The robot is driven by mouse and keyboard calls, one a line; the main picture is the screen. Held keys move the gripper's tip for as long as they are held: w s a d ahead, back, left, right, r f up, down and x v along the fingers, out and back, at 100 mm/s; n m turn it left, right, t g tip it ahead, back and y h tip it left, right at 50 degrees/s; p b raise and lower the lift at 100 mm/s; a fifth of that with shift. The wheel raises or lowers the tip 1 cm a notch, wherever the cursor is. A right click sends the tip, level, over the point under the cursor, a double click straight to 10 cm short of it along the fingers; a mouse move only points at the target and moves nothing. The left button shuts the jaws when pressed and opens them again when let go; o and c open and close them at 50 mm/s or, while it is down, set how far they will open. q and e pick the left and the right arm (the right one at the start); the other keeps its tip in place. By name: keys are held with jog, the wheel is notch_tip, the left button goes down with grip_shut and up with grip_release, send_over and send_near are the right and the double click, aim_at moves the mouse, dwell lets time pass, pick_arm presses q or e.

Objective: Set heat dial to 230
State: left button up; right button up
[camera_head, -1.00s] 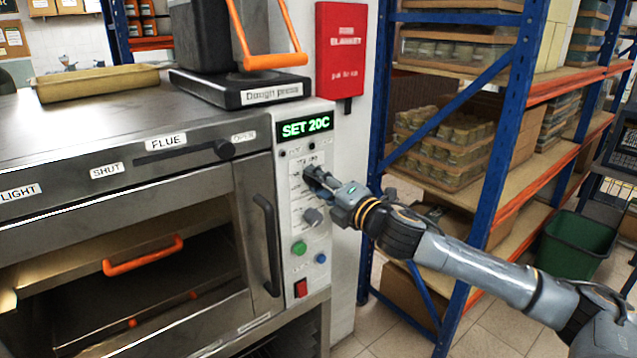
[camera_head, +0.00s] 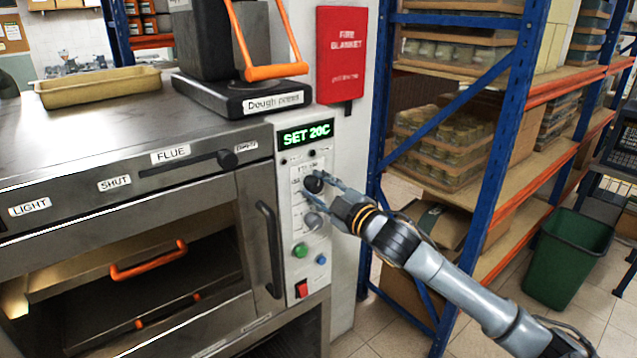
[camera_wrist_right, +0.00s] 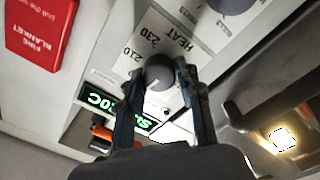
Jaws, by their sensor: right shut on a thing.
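The heat dial (camera_head: 314,184) is a dark round knob on the white control panel (camera_head: 292,222) at the oven's right side. The dial's pointer is too unclear to read. My left gripper is not in view.
A grey knob (camera_head: 313,221), green button (camera_head: 300,250), blue button (camera_head: 321,258) and red switch (camera_head: 302,288) lie below the dial. A dough press (camera_head: 240,92) stands on the oven. A blue shelf rack (camera_head: 497,150) stands right of the panel.

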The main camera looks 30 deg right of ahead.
jog(key=m+p, duration=0.2)
jog(key=m, duration=0.2)
jog(key=shift+r, duration=0.15)
jog(key=m+p, duration=0.2)
jog(key=m, duration=0.1)
jog(key=shift+d+m+p, duration=0.1)
jog(key=shift+m+p, duration=0.2)
jog(key=shift+p, duration=0.05)
jog(key=m+p, duration=0.4)
jog(key=m, duration=0.2)
jog(key=m+p, duration=0.2)
jog(key=m, duration=0.1)
jog(key=shift+g, duration=0.3)
jog(key=shift+d+m, duration=0.1)
jog(key=shift+m, duration=0.8)
jog(key=m, duration=0.4)
jog(key=shift+f+m+p, duration=0.2)
jog(key=shift+m+p, duration=0.1)
jog(key=shift+p, duration=0.1)
jog(key=o, duration=1.1)
